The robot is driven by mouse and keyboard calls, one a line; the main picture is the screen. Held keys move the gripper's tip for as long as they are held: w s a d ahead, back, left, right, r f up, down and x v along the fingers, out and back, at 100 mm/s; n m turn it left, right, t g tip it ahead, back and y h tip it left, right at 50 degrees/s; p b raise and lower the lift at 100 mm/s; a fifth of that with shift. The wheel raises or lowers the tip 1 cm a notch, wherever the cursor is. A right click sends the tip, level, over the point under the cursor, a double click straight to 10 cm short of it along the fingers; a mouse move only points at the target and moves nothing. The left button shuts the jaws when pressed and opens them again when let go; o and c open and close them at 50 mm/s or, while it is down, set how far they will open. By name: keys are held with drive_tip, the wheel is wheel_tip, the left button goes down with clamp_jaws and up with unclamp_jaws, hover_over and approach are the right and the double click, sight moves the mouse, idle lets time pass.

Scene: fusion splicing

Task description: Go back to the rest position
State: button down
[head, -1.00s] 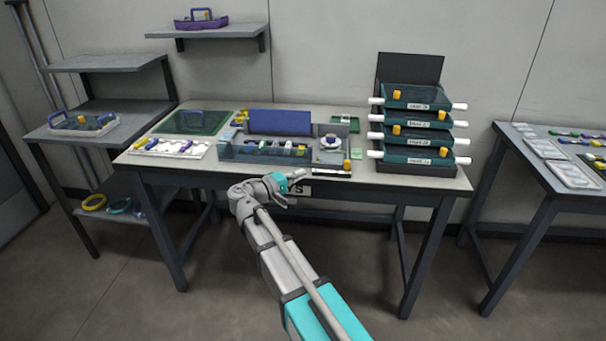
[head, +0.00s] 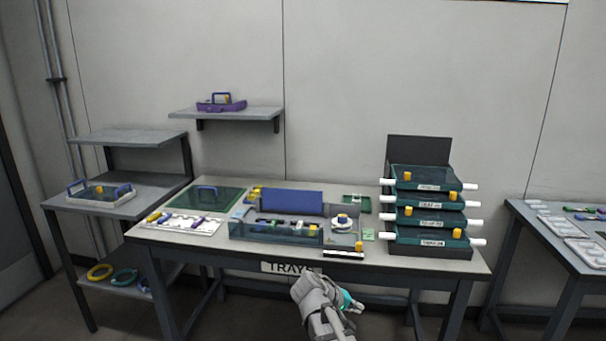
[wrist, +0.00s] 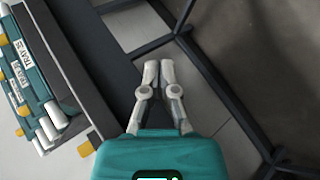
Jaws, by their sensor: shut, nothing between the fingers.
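My gripper (wrist: 158,70) shows in the wrist view with its two grey fingers close together and nothing between them. In that view it hangs over the floor and the dark table frame, with the tray stack to the left. In the head view my gripper (head: 352,303) is low in the picture, in front of the table's front edge and below the label "TRAYS". It is apart from the table and everything on it.
The work table (head: 455,283) holds a blue-lidded splicing station (head: 285,204), a white strip holder (head: 180,224) and a stack of labelled green trays (head: 425,222). A side shelf (head: 150,195) stands left, another table (head: 540,235) right. The floor in front is open.

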drive_tip(key=s+d+f+m+g+y, duration=0.1)
drive_tip(key=s+f+m+g+y, duration=0.1)
drive_tip(key=s+f+y, duration=0.4)
drive_tip(key=s+d+f+m+g+y, duration=0.1)
drive_tip(key=s+g+y, duration=0.15)
drive_tip(key=s, duration=0.45)
wheel_tip(320, 180, up, 26)
drive_tip(key=y+p, duration=0.1)
drive_tip(key=p, duration=2.5)
drive_tip(key=shift+s+r+m+t, duration=0.15)
drive_tip(key=shift+s+m+t, duration=0.15)
drive_tip(key=shift+t, duration=0.05)
